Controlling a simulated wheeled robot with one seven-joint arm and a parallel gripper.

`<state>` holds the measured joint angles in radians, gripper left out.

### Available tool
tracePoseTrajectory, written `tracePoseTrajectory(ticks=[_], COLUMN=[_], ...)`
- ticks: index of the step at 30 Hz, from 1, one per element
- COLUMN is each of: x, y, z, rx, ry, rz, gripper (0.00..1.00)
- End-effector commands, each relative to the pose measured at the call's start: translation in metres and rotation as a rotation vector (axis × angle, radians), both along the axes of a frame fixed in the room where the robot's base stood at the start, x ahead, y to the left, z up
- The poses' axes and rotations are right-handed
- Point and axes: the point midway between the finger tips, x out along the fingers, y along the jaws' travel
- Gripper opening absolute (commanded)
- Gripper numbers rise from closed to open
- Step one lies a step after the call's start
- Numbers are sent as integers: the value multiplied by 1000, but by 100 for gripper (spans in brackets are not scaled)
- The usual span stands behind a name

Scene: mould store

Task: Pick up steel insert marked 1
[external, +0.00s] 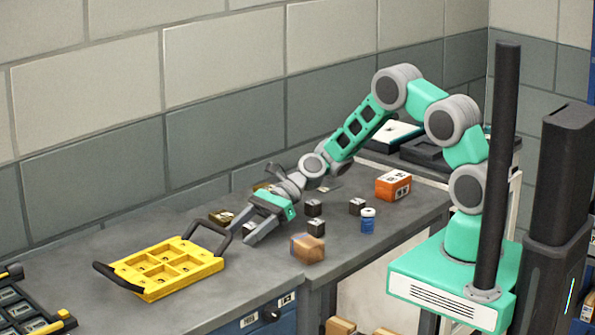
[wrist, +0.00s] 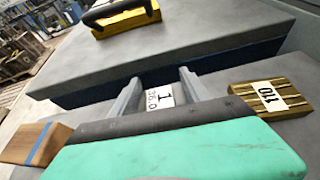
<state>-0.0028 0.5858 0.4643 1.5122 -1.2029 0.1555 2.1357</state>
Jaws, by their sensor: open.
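The steel insert marked 1 (wrist: 160,97) shows its white label in the wrist view, between the two fingers of my gripper (wrist: 160,80). Its sides are largely hidden by my fingers and the gripper body. My gripper is open, with one finger on each side of the insert; I cannot tell if either touches it. In the external view my gripper (external: 236,236) points down at the grey bench, right of the yellow tray (external: 160,292). A small piece, probably this insert (external: 249,228), shows partly between the fingers there.
A brass block marked 110 (wrist: 268,97) lies close on the right in the wrist view; a wooden block with a blue stripe (wrist: 38,143) is on the left. Dark blocks (external: 314,207), a blue can (external: 368,221) and an orange box (external: 393,185) stand further right on the bench.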

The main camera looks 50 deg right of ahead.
Motion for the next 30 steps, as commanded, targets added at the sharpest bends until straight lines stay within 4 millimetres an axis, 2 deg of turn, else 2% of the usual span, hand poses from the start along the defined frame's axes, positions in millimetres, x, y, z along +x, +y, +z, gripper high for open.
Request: tracePoseTrajectory(ticks=[2,21,30], x=[0,0,0], y=[0,0,0], z=[0,0,0], rx=[0,-1,-1], ry=[0,0,0], rz=[0,1,1], gripper=[52,0,0])
